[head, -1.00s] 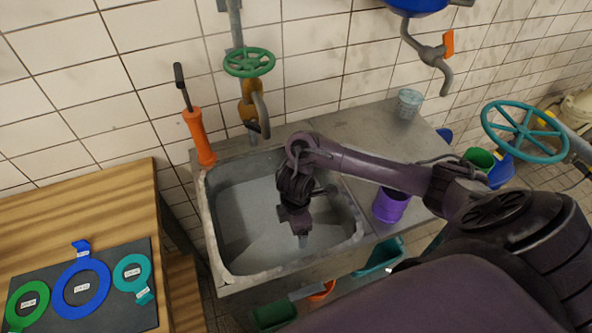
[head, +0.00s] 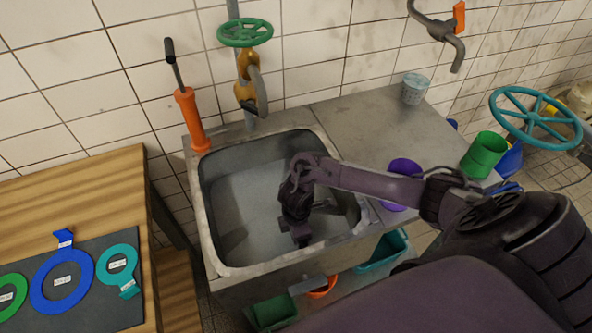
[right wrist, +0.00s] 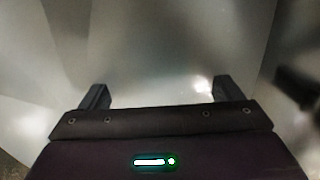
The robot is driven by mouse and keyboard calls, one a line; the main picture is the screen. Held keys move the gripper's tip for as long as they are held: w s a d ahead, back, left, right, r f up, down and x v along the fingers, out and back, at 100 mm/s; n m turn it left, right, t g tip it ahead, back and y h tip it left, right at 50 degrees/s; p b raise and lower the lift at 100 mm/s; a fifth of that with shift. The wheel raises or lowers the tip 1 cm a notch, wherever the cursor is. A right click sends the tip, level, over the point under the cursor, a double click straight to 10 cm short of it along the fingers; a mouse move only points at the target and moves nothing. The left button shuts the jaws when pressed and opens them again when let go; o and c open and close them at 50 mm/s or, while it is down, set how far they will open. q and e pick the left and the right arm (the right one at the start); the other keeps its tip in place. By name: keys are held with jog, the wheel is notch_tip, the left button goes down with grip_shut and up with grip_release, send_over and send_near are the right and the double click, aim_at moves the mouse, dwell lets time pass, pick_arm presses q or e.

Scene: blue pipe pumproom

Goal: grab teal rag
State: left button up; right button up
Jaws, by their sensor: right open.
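I cannot make out a teal rag for certain in either view. A pale teal, patterned, cup-like thing (head: 412,88) stands on the steel counter at the back, right of the sink; whether it is cloth I cannot tell. My right gripper (head: 302,242) points down inside the sink basin (head: 240,215), toward its front right part. In the right wrist view the right gripper (right wrist: 160,93) has its two fingers wide apart, with only bare grey metal between them. My right arm hides part of the basin and counter. My left gripper is not in view.
A purple cup (head: 403,168) and a green cup (head: 484,155) stand on the counter by my arm. A teal bin (head: 382,253) sits below. A wooden table (head: 80,190) is left.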

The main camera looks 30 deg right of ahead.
jog(key=shift+f, duration=0.65)
jog(key=c, duration=1.1)
jog(key=shift+o, duration=0.2)
jog(key=shift+r, duration=0.15)
